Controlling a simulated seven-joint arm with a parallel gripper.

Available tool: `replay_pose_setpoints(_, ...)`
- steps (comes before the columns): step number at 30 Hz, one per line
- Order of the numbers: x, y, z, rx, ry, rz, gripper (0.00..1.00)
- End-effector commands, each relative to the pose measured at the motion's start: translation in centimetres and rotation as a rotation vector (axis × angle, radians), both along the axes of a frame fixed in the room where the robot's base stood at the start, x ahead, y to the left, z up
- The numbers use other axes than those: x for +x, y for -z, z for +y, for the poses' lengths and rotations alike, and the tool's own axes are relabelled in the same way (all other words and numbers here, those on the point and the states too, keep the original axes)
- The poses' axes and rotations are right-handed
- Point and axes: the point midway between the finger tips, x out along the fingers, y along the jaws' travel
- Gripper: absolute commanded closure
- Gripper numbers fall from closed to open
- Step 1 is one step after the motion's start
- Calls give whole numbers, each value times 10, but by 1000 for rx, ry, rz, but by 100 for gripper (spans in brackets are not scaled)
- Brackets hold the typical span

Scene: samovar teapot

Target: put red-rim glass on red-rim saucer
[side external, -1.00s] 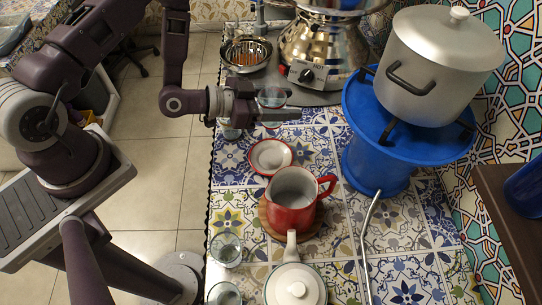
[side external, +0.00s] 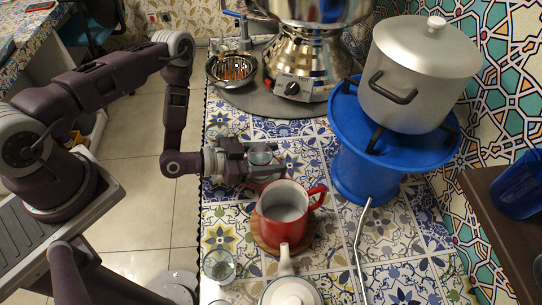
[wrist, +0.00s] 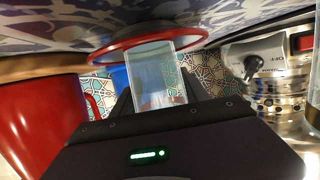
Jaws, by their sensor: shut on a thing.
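My gripper (side external: 262,160) is shut on a clear glass (side external: 260,154), holding it over the saucer area behind the red pitcher. In the wrist view the glass (wrist: 153,75) sits between the dark fingers, and its far end overlaps the saucer in the picture. I cannot tell whether they touch. The red-rim saucer (wrist: 118,48) lies on the tiled table. In the side view the glass, gripper and pitcher hide most of it. The colour of the glass's rim is not clear.
The red pitcher (side external: 284,221) stands close in front of the gripper on a wooden coaster. Another glass (side external: 219,266) and a white teapot (side external: 290,293) are nearer the camera. A blue stand (side external: 366,170) with a pot is at right. The samovar (side external: 300,62) is behind.

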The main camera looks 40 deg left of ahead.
Motion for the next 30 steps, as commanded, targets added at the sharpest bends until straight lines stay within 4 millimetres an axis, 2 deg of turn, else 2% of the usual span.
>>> replay_pose_setpoints(3,0,2,0,-1,0,-1,100)
replay_pose_setpoints(4,0,3,0,0,0,0,44)
replay_pose_setpoints(7,0,2,0,0,0,0,26)
replay_pose_setpoints(17,0,-1,0,0,0,0,26)
replay_pose_setpoints(20,-14,-4,9,1,0,4,26)
replay_pose_setpoints(27,-66,-23,44,1,-2,6,26)
replay_pose_setpoints(30,-82,-30,55,0,-2,5,26)
